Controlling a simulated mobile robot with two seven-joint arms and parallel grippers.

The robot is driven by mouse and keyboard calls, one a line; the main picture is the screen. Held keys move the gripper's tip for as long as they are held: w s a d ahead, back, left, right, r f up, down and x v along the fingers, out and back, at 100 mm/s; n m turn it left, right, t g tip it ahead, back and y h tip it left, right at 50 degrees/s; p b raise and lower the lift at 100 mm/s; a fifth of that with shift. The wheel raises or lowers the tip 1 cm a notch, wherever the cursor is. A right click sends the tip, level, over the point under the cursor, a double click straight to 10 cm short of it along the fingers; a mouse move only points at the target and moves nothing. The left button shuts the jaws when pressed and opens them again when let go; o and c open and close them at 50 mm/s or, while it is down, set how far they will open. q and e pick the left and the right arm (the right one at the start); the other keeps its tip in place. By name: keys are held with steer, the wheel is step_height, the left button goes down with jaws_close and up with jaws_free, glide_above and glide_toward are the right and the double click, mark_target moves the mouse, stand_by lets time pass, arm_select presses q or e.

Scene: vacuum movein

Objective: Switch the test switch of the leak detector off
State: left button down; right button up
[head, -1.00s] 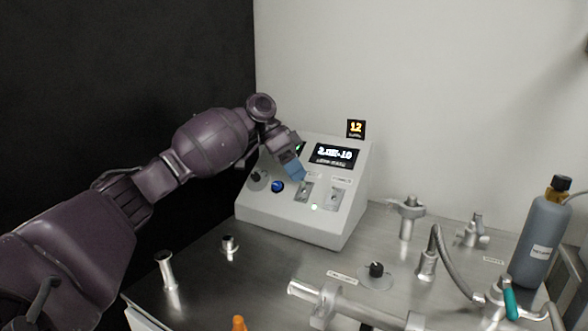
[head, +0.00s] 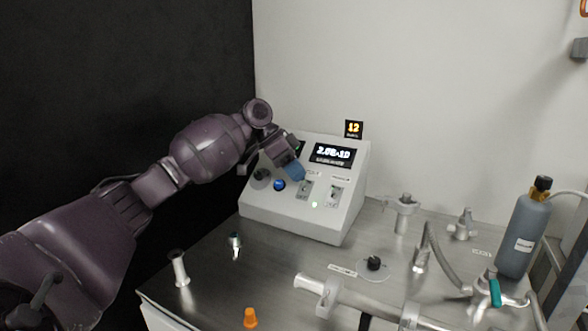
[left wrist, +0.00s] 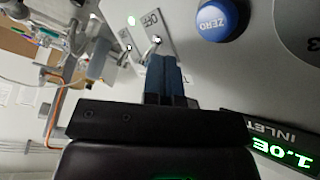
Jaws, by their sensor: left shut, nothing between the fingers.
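The leak detector (head: 285,218) is a white box with a sloped front panel on the metal table. Its panel carries a lit display (head: 333,153), a blue ZERO button (head: 279,184) and two small metal toggle switches, a left toggle (head: 304,189) and a right toggle (head: 335,192). A green light (head: 315,205) glows below them. My left gripper (head: 296,173) is shut and empty, just above the left toggle. In the left wrist view its blue fingertips (left wrist: 163,62) are close to the nearer toggle (left wrist: 154,43); contact is unclear. My right gripper is not in view.
A small "12" display (head: 354,128) stands at the detector's top. Metal fittings, a black knob (head: 374,263), an orange cone (head: 250,317) and a grey bottle (head: 519,240) occupy the table. A dark wall is at left.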

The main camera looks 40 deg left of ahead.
arm_select(q)
steer(key=shift+s+r+p, duration=0.15)
steer(key=shift+r+p, duration=0.15)
steer(key=shift+p, duration=0.15)
steer(key=shift+s+d+r+t+p, duration=0.1)
steer(key=shift+s+t+p, duration=0.35)
steer(key=shift+p, duration=0.6)
steer(key=shift+m+t+p, duration=0.4)
steer(key=shift+t+p, duration=0.05)
steer(key=shift+s+d+t+y+p, duration=0.15)
steer(key=shift+s+t+y+p, duration=0.2)
steer(key=shift+t+p, duration=0.3)
steer(key=shift+s+f+m+t, duration=0.15)
steer(key=shift+f+m+t, duration=0.15)
steer(key=shift+m+t, duration=0.1)
steer(key=shift+f, duration=0.35)
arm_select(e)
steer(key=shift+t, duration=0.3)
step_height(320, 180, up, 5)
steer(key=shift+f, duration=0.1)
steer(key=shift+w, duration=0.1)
